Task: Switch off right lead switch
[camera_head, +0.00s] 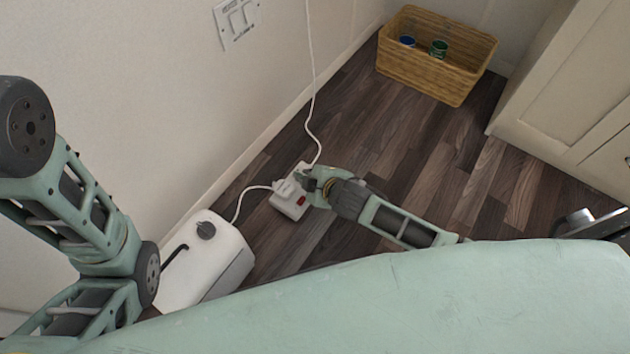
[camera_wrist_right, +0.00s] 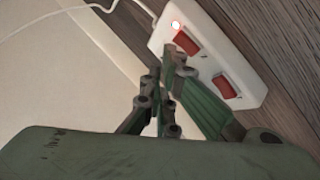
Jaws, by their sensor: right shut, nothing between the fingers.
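The white extension lead (camera_head: 287,207) lies on the wooden floor in the head view, with a plug in it and one red switch showing. My right gripper (camera_head: 309,182) is shut and empty, at the lead. In the wrist view its fingers (camera_wrist_right: 170,62) are close to the switch near the light; I cannot tell whether they touch. My left arm shows at the left, but its gripper does not.
A white appliance (camera_head: 222,263) with a grey knob stands by the wall; its cable runs to the lead. Another white cable (camera_head: 312,100) runs up the wall. A wicker basket (camera_head: 430,75) with cans and a cabinet (camera_head: 570,95) stand beyond open floor.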

